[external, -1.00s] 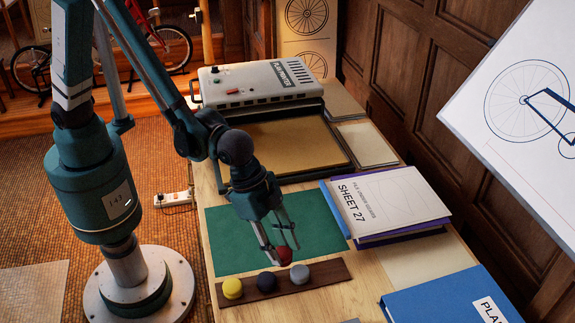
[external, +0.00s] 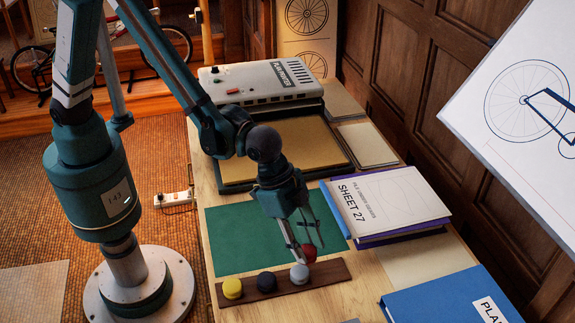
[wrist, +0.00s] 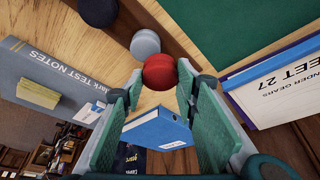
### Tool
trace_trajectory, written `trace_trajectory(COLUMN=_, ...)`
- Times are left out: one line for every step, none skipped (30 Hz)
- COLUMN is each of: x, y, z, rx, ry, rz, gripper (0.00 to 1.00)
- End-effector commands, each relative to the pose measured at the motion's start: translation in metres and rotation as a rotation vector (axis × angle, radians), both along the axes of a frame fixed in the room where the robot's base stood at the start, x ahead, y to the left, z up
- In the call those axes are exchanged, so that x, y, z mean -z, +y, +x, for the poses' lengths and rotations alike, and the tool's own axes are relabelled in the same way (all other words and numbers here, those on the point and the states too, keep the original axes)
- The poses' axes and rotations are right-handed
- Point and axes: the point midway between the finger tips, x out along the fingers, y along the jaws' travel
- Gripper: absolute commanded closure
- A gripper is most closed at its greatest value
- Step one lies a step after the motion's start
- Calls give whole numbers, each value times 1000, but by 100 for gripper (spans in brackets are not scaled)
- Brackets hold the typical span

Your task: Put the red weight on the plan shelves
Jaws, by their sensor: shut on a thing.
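The red weight (external: 309,253) is a small round knob-like piece. My gripper (external: 305,249) is shut on it and holds it just above the right end of the dark wooden strip. In the wrist view the red weight (wrist: 160,71) sits between my fingertips (wrist: 160,78). A blue box or binder (external: 450,302) with a label starting "PLA" lies at the front right; a blue box (wrist: 158,128) also shows between my fingers in the wrist view. I cannot plainly make out the plan shelves.
Yellow (external: 232,288), dark blue (external: 266,281) and grey (external: 299,273) weights stand on the dark wooden strip (external: 330,272). A "SHEET 27" book (external: 395,203) lies to the right. The green mat (external: 228,240) has free room. A tilted drawing board (external: 530,130) rises at right.

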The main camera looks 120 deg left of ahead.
Motion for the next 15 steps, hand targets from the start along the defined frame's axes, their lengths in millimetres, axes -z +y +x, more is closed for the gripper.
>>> trace_trajectory(x=-4, y=7, z=11, rx=-3, ry=0, rz=0, gripper=93)
trace_trajectory(x=-6, y=11, z=17, rx=-3, ry=0, rz=-1, gripper=93)
trace_trajectory(x=-7, y=15, z=24, rx=-2, ry=0, rz=-1, gripper=93)
trace_trajectory(x=-8, y=18, z=29, rx=-2, ry=0, rz=-1, gripper=93)
trace_trajectory(x=-9, y=21, z=33, rx=-1, ry=0, rz=0, gripper=93)
trace_trajectory(x=-10, y=25, z=39, rx=-1, ry=-1, rz=-2, gripper=93)
trace_trajectory(x=-10, y=28, z=43, rx=-1, ry=-1, rz=-2, gripper=93)
trace_trajectory(x=-11, y=30, z=47, rx=-1, ry=-1, rz=-2, gripper=93)
trace_trajectory(x=-12, y=32, z=50, rx=-1, ry=-1, rz=-2, gripper=93)
trace_trajectory(x=-12, y=34, z=53, rx=-1, ry=-1, rz=-2, gripper=93)
trace_trajectory(x=-13, y=35, z=54, rx=-1, ry=-1, rz=-1, gripper=93)
trace_trajectory(x=-13, y=36, z=56, rx=-1, ry=-1, rz=-1, gripper=93)
trace_trajectory(x=-13, y=37, z=57, rx=0, ry=-1, rz=-1, gripper=93)
trace_trajectory(x=-13, y=37, z=58, rx=0, ry=-1, rz=-1, gripper=93)
trace_trajectory(x=-13, y=38, z=58, rx=0, ry=-1, rz=-1, gripper=93)
